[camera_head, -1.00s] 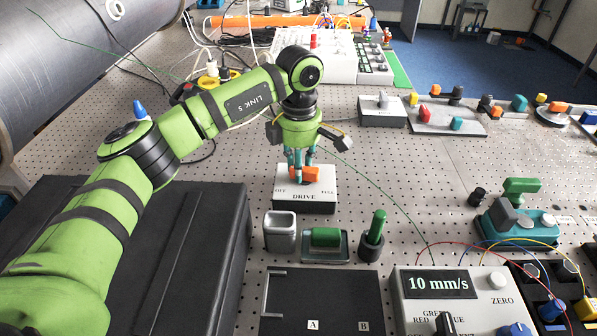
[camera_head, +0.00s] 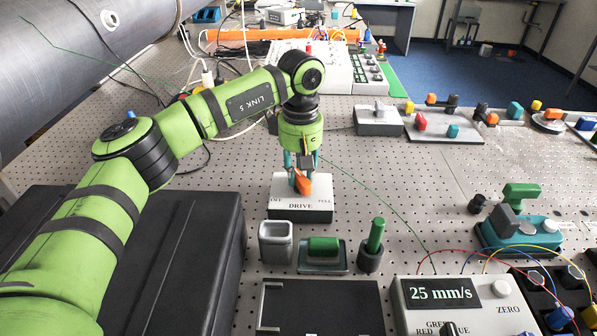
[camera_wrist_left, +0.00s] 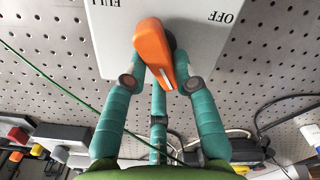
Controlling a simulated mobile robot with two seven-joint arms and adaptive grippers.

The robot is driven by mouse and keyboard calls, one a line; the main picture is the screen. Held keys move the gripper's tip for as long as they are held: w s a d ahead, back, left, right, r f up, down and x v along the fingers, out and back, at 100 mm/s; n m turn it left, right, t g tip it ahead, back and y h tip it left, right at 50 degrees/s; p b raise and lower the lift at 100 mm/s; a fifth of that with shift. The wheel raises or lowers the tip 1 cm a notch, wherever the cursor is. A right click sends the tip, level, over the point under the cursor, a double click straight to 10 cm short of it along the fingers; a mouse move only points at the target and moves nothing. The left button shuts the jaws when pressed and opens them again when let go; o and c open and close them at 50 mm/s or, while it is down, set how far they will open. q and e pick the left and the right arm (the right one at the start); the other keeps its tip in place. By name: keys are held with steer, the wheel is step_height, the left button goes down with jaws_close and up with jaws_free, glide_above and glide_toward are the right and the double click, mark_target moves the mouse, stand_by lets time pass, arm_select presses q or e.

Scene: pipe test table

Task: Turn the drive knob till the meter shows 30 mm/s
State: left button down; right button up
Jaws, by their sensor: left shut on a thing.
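The orange drive knob (camera_head: 302,182) sits on top of the white DRIVE box (camera_head: 317,205), which is marked OFF and FULL. My left gripper (camera_head: 301,172) points down over the box and is shut on the knob. In the left wrist view the knob (camera_wrist_left: 154,52) lies between the teal fingers (camera_wrist_left: 160,83), turned at a slant, and OFF is at the right and FULL at the left. The meter (camera_head: 444,292) at the front right reads 25 mm/s. My right gripper is not in view.
A grey square cup (camera_head: 276,243), a green block in a tray (camera_head: 323,247) and a green peg in a holder (camera_head: 373,246) stand just in front of the DRIVE box. A black case (camera_head: 190,255) lies left. Thin wires cross the right side.

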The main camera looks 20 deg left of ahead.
arm_select(q)
steer(key=m, duration=0.5)
steer(key=shift+d+f+m, duration=0.15)
steer(key=shift+d+m, duration=0.25)
steer(key=shift+m, duration=0.3)
steer(key=c, duration=1)
jaws_free()
steer(key=shift+o, duration=0.2)
step_height(320, 180, up, 12)
